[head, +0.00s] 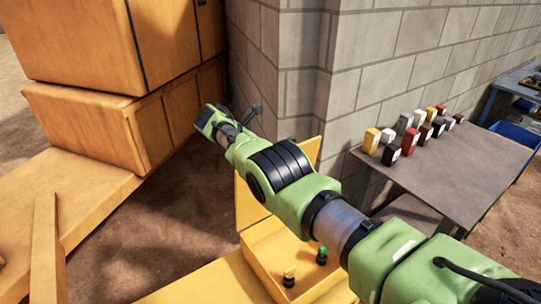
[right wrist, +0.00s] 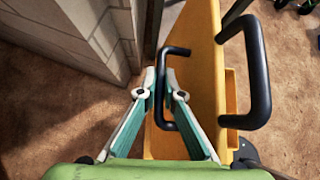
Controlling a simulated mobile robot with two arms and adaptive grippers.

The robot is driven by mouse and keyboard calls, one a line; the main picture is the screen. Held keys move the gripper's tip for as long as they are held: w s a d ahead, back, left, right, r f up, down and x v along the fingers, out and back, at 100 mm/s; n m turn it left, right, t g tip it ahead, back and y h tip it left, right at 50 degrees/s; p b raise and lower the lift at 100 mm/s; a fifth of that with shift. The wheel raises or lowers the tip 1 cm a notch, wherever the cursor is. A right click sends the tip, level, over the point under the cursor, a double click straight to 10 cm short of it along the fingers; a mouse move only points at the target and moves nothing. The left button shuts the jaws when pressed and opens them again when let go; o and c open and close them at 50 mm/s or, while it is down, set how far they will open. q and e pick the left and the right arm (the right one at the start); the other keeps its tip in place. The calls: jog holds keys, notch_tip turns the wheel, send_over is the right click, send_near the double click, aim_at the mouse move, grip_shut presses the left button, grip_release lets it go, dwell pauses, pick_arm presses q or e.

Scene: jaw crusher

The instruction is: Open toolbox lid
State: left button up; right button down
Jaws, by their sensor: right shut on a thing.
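The yellow toolbox (head: 262,262) stands at the bottom middle of the head view, partly behind my right arm. Its lid (head: 248,207) stands up at the back, so the box is open and its inside shows. In the right wrist view the lid (right wrist: 196,85) is a yellow panel with a black handle (right wrist: 177,51) and a larger black handle (right wrist: 261,75). My right gripper (right wrist: 161,78) has its fingers on both sides of the smaller handle's bar and is shut on it. My left gripper is not in view.
Two small knobbed items, one green-topped (head: 322,255) and one yellow-topped (head: 289,276), show inside the box. A block wall (head: 372,90) stands behind. A grey table (head: 455,165) with several coloured blocks is at the right. Large yellow machine parts (head: 85,125) fill the left.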

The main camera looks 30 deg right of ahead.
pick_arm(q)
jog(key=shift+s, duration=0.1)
pick_arm(e)
jog(key=shift+s+f, duration=0.1)
jog(key=shift+f, duration=0.05)
jog(key=c, duration=2.2)
grip_release()
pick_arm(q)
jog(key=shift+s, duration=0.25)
pick_arm(e)
jog(key=shift+o, duration=0.2)
jog(key=shift+d, duration=0.1)
jog(key=shift+a+r, duration=0.35)
jog(key=shift+r, duration=0.05)
jog(key=v, duration=1.1)
jog(key=shift+a+f, duration=0.1)
